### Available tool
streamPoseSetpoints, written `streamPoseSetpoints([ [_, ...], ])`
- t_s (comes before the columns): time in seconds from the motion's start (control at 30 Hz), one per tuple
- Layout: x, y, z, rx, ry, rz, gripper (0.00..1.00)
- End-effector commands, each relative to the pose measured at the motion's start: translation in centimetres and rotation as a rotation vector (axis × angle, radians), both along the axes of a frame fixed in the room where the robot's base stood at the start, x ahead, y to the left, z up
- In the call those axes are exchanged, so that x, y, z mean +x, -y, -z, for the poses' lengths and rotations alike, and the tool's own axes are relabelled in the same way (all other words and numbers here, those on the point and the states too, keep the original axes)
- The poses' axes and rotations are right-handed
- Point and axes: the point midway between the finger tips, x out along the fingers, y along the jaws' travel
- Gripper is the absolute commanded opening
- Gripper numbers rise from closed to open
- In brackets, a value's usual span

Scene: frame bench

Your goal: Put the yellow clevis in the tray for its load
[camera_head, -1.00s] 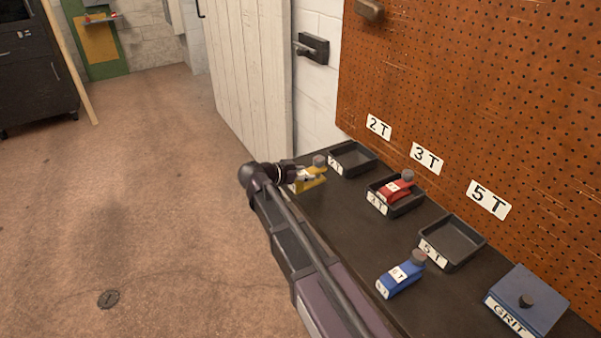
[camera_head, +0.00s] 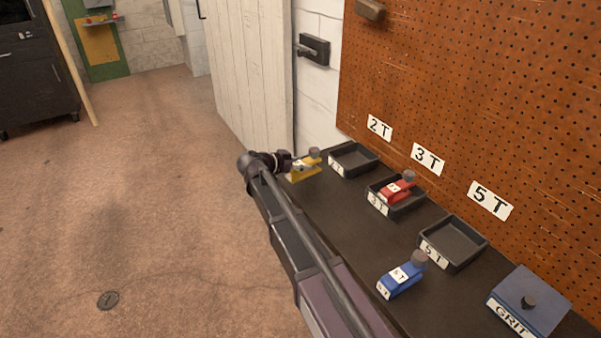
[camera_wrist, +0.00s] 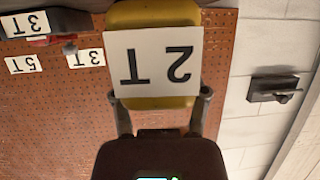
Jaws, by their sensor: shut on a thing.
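The yellow clevis (camera_head: 304,168) is at the far left end of the dark bench, with a grey pin end at its top right. My gripper (camera_head: 288,167) is shut on it from the left. In the wrist view the clevis (camera_wrist: 150,15) shows close up, with a white "2 T" label upside down and my gripper's fingers (camera_wrist: 160,100) on either side. The empty 2 T tray (camera_head: 353,160) is just right of the clevis, below the "2 T" sign (camera_head: 379,127). I cannot tell whether the clevis touches the bench.
A red clevis (camera_head: 398,187) lies in the 3 T tray (camera_head: 378,206). The 5 T tray (camera_head: 453,242) is empty. A blue clevis (camera_head: 401,278) lies on the bench (camera_head: 350,222) in front of it. A blue GRIT box (camera_head: 529,300) stands at right. The pegboard (camera_head: 480,90) rises behind.

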Motion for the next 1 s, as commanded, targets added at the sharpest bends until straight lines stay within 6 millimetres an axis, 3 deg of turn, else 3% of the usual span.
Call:
streamPoseSetpoints([
  [0.3,0.0,0.0,2.9,-0.001,0.001,0.000,0.00],
  [0.97,0.0,0.1,3.6,-0.001,0.000,0.001,0.00],
  [1.0,0.0,0.1,3.5,0.000,0.000,0.001,0.69],
])
